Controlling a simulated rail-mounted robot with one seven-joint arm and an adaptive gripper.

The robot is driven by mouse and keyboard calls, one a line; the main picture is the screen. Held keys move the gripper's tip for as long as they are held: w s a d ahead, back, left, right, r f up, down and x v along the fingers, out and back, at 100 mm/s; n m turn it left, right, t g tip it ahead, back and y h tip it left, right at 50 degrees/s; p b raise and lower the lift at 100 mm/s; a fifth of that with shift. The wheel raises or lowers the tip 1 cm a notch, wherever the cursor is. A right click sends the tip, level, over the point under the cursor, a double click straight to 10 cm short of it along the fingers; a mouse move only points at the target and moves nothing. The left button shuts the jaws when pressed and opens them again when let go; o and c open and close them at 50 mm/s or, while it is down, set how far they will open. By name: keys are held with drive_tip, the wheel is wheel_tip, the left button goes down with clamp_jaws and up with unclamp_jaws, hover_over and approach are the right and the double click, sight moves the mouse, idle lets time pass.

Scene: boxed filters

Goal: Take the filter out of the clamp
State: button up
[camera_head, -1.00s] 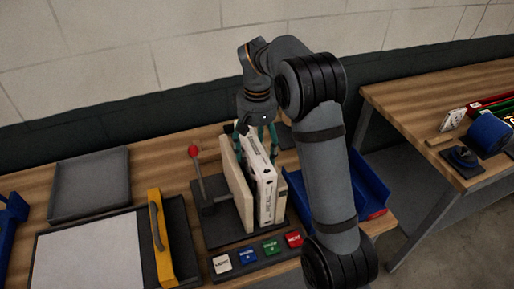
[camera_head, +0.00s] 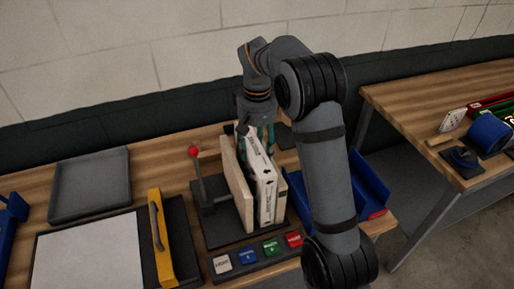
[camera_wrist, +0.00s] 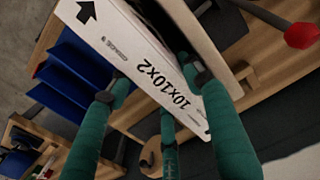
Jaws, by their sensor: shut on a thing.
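The filter (camera_head: 266,195) is a white box standing on edge in the clamp, leaning slightly, between two light wooden plates. The clamp's left plate (camera_head: 235,185) is clear in the head view; its right plate is partly hidden behind the filter. The clamp's lever has a red knob (camera_head: 193,151) and points up; the knob also shows in the wrist view (camera_wrist: 302,36). My gripper (camera_head: 258,134), with teal fingers, is shut on the filter's top end from above. In the wrist view its fingers lie on both sides of the filter's "10x10x2" face (camera_wrist: 160,82).
Coloured label blocks (camera_head: 247,256) line the clamp's front edge. A blue tray (camera_head: 370,185) is right of the clamp, partly behind my arm.

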drive_tip(key=shift+a, duration=0.1)
drive_tip(key=shift+c, duration=0.5)
drive_tip(key=shift+s+a, duration=0.25)
drive_tip(key=shift+a, duration=0.45)
drive_tip(key=o, duration=1.3)
drive_tip(key=shift+d, duration=0.1)
wheel_tip(320, 180, up, 12)
drive_tip(key=shift+f, duration=0.1)
wheel_tip(320, 180, down, 12)
drive_tip(key=shift+r, duration=0.1)
